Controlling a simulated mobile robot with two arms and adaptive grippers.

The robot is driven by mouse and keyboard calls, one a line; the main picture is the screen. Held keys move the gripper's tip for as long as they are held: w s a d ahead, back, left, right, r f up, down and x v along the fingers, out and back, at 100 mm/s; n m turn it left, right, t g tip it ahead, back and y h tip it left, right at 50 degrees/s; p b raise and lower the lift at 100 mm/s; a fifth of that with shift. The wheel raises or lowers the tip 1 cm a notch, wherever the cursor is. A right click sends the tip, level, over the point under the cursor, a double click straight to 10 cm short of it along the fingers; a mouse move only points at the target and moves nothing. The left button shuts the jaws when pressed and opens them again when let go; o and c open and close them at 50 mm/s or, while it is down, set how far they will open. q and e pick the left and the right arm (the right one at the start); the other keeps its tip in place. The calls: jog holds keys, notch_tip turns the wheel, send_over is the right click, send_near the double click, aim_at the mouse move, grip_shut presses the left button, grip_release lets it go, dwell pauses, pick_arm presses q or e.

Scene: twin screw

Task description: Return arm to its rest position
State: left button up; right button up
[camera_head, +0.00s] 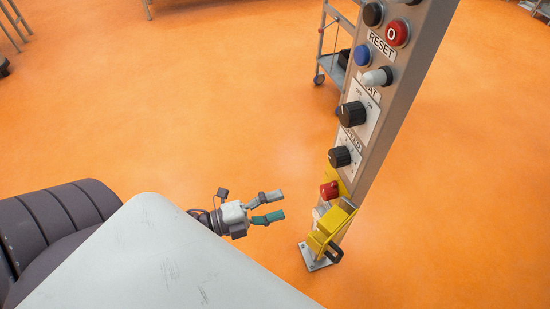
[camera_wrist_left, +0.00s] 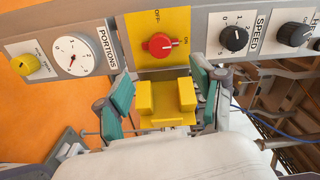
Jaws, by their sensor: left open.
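My left gripper (camera_head: 276,207) is open and empty in the head view, with its fingers pointing right toward the grey control column (camera_head: 388,113). A gap shows between its fingertips and the column. In the left wrist view my left gripper (camera_wrist_left: 166,98) has its two green finger pads spread wide. A yellow bracket (camera_wrist_left: 166,103) shows between them, below a red knob (camera_wrist_left: 159,44) on a yellow plate marked OFF and ON. The red knob also shows in the head view (camera_head: 329,190), above the yellow bracket (camera_head: 328,231). My right gripper is in neither view.
The column carries black dials (camera_head: 351,113), a blue button (camera_head: 362,55) and a red button (camera_head: 397,33). Its foot plate (camera_head: 318,258) stands on the orange floor. A wheeled cart (camera_head: 331,45) stands behind. Open floor (camera_head: 190,110) lies left of the column.

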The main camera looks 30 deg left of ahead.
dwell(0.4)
pick_arm(q)
jog(key=s+a+f+n+g+y+p, duration=0.1)
jog(key=a+f+n+y, duration=0.25)
jog(key=f, duration=0.45)
jog(key=s+a+f+n+g+y+p, duration=0.1)
jog(key=s+a+f+n+y, duration=0.15)
jog(key=f+n, duration=0.4)
jog(key=s+a+f+n+g+y+p, duration=0.1)
jog(key=a+f+n+y, duration=0.15)
jog(key=f, duration=0.75)
jog(key=s+d+f+n+g, duration=0.2)
jog(key=s+f, duration=0.3)
jog(key=s, duration=0.3)
jog(key=s+d+f+n+g+y+p, duration=0.1)
jog(key=s+d+f+n+g, duration=0.1)
jog(key=s, duration=0.5)
jog(key=s+d+f+n+g+y, duration=0.1)
jog(key=s+d+f+n+g, duration=0.1)
jog(key=s+f+n+g, duration=0.2)
jog(key=s+f+g, duration=0.2)
jog(key=s+f, duration=0.2)
jog(key=f, duration=0.1)
jog(key=shift+s+n+p, duration=0.3)
jog(key=shift+n, duration=0.05)
